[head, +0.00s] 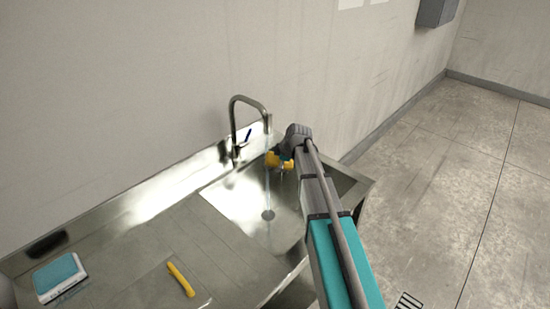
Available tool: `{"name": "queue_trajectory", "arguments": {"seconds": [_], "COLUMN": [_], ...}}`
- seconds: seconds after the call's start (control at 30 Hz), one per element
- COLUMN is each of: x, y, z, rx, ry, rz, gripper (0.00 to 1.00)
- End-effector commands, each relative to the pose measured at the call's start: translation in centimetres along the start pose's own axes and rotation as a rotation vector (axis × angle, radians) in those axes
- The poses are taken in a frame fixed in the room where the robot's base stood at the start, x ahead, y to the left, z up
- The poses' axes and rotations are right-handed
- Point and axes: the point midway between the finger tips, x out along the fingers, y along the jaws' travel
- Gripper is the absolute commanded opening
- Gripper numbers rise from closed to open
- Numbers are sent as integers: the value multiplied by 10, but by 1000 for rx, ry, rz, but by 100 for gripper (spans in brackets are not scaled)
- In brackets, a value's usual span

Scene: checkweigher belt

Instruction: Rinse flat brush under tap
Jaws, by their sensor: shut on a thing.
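The tap (249,108) is a tall steel gooseneck at the back of the steel sink (235,205). A thin stream of water falls from its spout into the basin. My gripper (279,161) is over the right part of the basin, just right of the stream, seen from behind. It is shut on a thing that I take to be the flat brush. My arm hides most of it, and yellow parts show around the gripper tip. I cannot tell from this view whether the brush touches the water.
A yellow-handled tool (180,279) lies on the steel counter (150,240) left of the sink. A teal-topped white box (59,277) stands at the counter's far left. The wall is close behind the tap. The floor at right is open.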

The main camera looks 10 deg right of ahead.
Motion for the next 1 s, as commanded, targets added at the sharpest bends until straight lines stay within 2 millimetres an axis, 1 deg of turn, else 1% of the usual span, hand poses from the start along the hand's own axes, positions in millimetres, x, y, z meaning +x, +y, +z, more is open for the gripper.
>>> {"name": "queue_trajectory", "arguments": {"seconds": [0.03, 0.7, 1.0], "x": [-2, -15, -16], "y": [-4, -38, -41], "z": [0, 0, 0], "rx": [0, 0, 0], "ry": [0, 0, 0], "rz": [0, 0, 0], "gripper": [40, 40, 40]}}
